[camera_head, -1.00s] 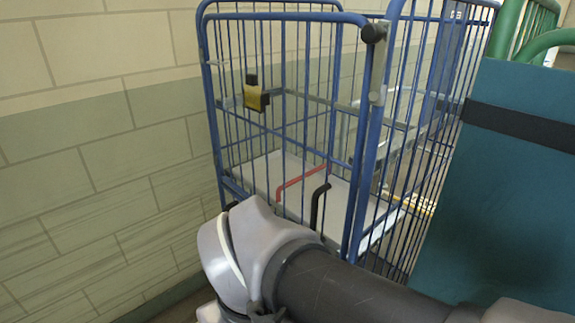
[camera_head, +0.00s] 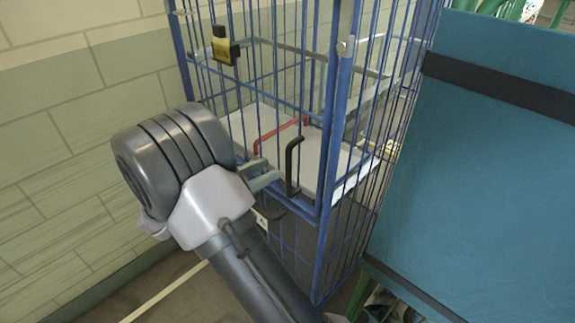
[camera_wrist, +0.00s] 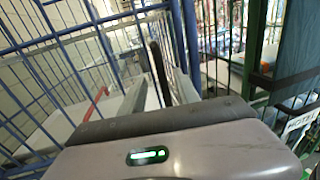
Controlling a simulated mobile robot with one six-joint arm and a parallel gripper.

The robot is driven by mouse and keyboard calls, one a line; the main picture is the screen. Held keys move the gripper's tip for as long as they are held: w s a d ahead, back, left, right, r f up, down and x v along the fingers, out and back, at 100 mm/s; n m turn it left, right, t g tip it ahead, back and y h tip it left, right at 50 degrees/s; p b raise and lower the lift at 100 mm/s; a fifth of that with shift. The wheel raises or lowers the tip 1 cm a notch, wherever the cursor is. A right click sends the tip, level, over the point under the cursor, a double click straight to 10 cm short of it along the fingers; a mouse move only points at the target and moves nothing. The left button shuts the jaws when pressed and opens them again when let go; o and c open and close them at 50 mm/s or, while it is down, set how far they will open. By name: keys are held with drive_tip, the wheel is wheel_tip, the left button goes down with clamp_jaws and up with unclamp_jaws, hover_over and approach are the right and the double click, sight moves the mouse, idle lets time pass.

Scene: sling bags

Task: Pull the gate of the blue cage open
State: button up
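The blue cage (camera_head: 330,160) is a tall wire-bar roll cage. Its front gate (camera_head: 258,60) appears closed and carries a black bent handle (camera_head: 291,160), which also shows upright in the wrist view (camera_wrist: 160,70). A black and yellow latch box (camera_head: 225,46) sits higher on the gate. My gripper (camera_head: 268,174) is at the black handle's left side, its two pale fingers apart and pointing toward it. I cannot tell whether they touch it.
A red handle (camera_head: 280,133) shows behind the bars, above the pale shelf (camera_head: 262,118). A block wall (camera_head: 60,140) stands close on the left. A large teal panel (camera_head: 480,170) with a dark strap stands close on the right. Some floor (camera_head: 185,300) is clear at the lower left.

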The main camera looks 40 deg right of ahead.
sight(286, 162)
drive_tip(key=d, duration=0.2)
drive_tip(key=d+b, duration=0.1)
drive_tip(key=d, duration=0.2)
drive_tip(key=s+d, duration=0.1)
drive_tip(key=d, duration=0.1)
drive_tip(key=shift+d, duration=0.15)
clamp_jaws()
idle(1.1)
